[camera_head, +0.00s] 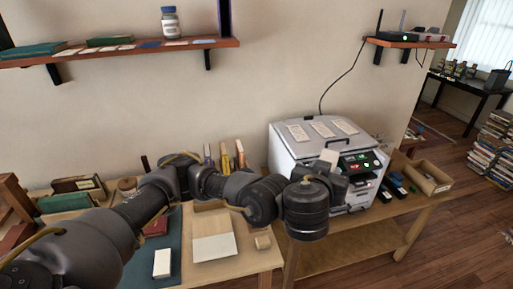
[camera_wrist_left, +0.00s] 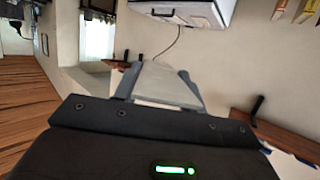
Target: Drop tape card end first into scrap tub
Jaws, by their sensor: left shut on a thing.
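My left gripper (camera_head: 332,170) reaches across the bench to the front of the white machine. It is shut on a pale flat piece (camera_head: 330,156), which looks like the tape card and sticks up above the fingers. In the left wrist view the pale grey piece (camera_wrist_left: 168,85) sits between the two fingers, with a whiter edge near the palm. Which end is the card end is hard to tell. No scrap tub can be clearly made out. My right gripper is not in view.
The white machine (camera_head: 290,155) stands close behind the gripper, with paper slips on its lid. A cardboard box (camera_head: 433,178) and dark small items lie to its right. A pale tray (camera_head: 213,248) and a white block (camera_head: 162,263) lie on the left desk. A shelf (camera_head: 110,52) hangs above.

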